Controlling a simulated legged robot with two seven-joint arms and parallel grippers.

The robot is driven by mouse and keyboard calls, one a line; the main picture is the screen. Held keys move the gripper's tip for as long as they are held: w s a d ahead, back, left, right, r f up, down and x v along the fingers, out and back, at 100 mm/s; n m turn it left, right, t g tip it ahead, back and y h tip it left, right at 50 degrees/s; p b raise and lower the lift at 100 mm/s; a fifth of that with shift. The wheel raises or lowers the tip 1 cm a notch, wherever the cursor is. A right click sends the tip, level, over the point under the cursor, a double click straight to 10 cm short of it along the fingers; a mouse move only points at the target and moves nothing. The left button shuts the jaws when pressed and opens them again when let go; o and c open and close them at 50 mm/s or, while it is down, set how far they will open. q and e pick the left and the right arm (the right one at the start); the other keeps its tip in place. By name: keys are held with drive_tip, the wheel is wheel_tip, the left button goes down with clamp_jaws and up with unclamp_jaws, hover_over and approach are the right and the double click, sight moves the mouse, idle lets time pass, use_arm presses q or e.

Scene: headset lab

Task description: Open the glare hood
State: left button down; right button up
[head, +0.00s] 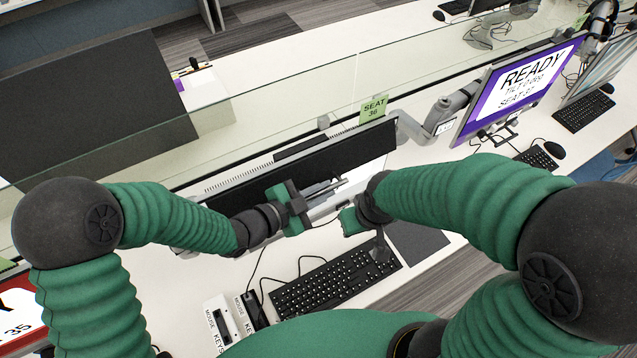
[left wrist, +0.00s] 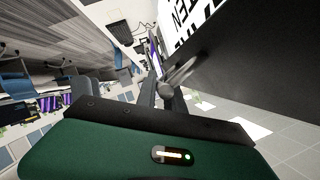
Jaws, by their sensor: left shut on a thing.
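The glare hood (head: 350,146) is a dark panel along the top of the seat 36 monitor, which faces me. In the left wrist view the hood (left wrist: 262,70) is a large black panel beside a white screen with black letters. My left gripper (head: 325,188) is in front of the monitor with its fingers shut at the hood. The wrist view shows a small grey rod-like part (left wrist: 172,84) at the fingertips (left wrist: 160,92), by the panel's edge. My right gripper (head: 377,247) hangs above the keyboard, apart from the hood; its jaws are not clear.
A black keyboard (head: 335,282) and small labelled boxes (head: 222,320) lie below the monitor. A glass divider (head: 270,118) with a green SEAT 36 tag (head: 373,110) runs behind. A READY monitor (head: 517,85) stands at right on the white desk.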

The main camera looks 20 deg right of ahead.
use_arm(q)
drive_tip(key=shift+s+d+r+n+p, duration=0.1)
drive_tip(key=shift+s+r+n+p, duration=0.25)
drive_tip(key=shift+r, duration=0.55)
use_arm(e)
drive_tip(key=shift+v, duration=0.8)
use_arm(q)
drive_tip(key=shift+r, duration=0.15)
use_arm(e)
drive_tip(key=shift+w, duration=0.1)
use_arm(q)
drive_tip(key=c, duration=1.5)
unclamp_jaws()
drive_tip(key=shift+d, duration=0.1)
drive_tip(key=shift+o, duration=0.2)
